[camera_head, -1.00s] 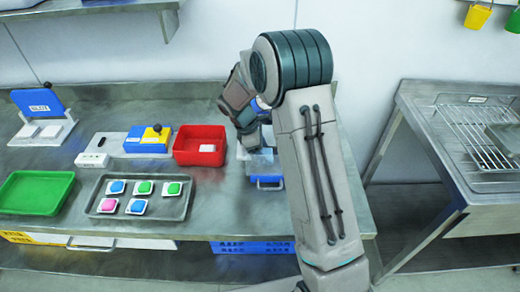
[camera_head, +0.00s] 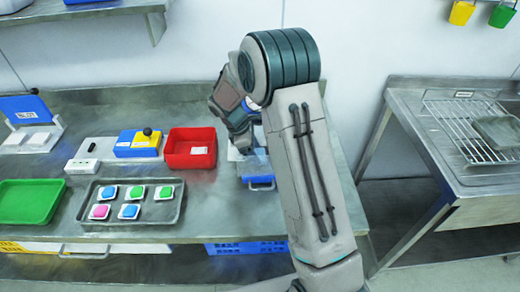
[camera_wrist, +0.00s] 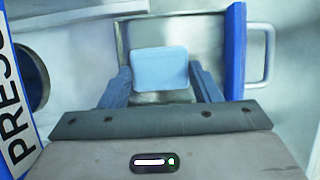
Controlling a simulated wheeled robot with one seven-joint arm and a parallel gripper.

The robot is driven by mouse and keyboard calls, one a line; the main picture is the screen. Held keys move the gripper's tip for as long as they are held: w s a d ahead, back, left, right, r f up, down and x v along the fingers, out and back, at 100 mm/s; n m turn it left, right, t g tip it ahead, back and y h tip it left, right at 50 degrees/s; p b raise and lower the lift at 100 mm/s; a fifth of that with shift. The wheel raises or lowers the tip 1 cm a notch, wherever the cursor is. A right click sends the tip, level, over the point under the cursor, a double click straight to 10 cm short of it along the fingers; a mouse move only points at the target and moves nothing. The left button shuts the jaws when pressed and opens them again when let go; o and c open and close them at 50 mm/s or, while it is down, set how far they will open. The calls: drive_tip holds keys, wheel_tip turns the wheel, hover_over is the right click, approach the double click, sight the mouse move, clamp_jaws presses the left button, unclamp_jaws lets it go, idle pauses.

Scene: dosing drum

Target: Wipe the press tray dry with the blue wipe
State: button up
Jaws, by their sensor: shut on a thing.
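My gripper (camera_wrist: 163,84) is shut on the blue wipe (camera_wrist: 160,67), a flat light-blue pad seen between and ahead of its fingers in the wrist view. The wipe lies over the metal press tray (camera_wrist: 203,36); I cannot tell whether it touches the tray floor. The tray has a blue front plate and a metal handle (camera_wrist: 265,56) on the right side of the wrist view.
A red bin (camera_head: 176,160) stands left of the press. Further left are a steel tray (camera_head: 170,212) with several coloured pads, a green tray (camera_head: 28,202) and a yellow-blue device (camera_head: 137,143). A blue panel marked "PRESS" (camera_wrist: 12,100) borders the wrist view's left side.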

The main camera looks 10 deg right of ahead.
drive_tip(key=shift+w+a, duration=0.15)
drive_tip(key=shift+a, duration=0.55)
drive_tip(key=shift+d+r, duration=0.15)
drive_tip(key=shift+s+d+r+p, duration=0.2)
drive_tip(key=shift+d+r+p, duration=0.35)
drive_tip(key=shift+d, duration=0.35)
drive_tip(key=shift+s+a+f+b, duration=0.1)
drive_tip(key=shift+s+a+b, duration=0.1)
drive_tip(key=shift+s, duration=0.65)
drive_tip(key=shift+s+a+b, duration=0.1)
drive_tip(key=shift+s+b, duration=0.1)
drive_tip(key=shift+s, duration=0.65)
drive_tip(key=shift+f+b, duration=0.45)
drive_tip(key=shift+f, duration=0.3)
drive_tip(key=shift+d, duration=0.15)
